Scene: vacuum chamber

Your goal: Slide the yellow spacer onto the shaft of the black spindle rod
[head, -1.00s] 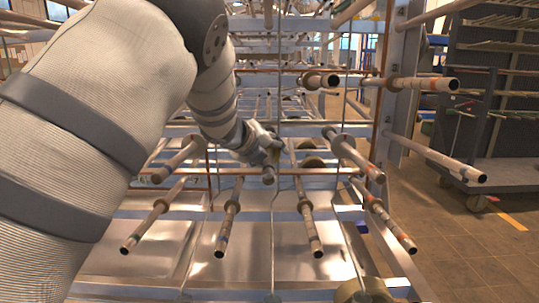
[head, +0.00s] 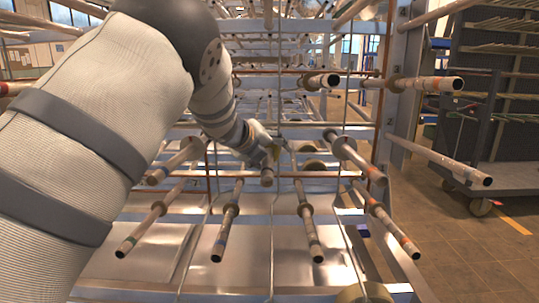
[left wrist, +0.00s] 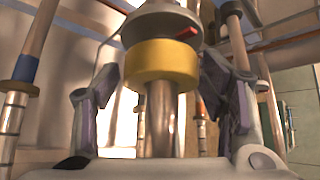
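The yellow spacer (left wrist: 162,62) is a short thick ring in the left wrist view, around or at the end of a brownish metal rod (left wrist: 160,115). A grey round flange (left wrist: 162,24) with a red mark sits directly beyond it. My left gripper (left wrist: 160,85) has its two fingers spread, one on each side of the spacer and rod; it looks open, with contact hard to judge. In the head view my left gripper (head: 270,150) is small, inside the rack near the middle, beside a rod end. No rod is clearly black. My right gripper is not in view.
Several metal rods with collars, such as this one (head: 309,225), stick out of the rack toward me around my left arm. A metal upright (head: 393,90) stands right of the gripper. A wheeled cart (head: 480,180) stands on open floor at the right.

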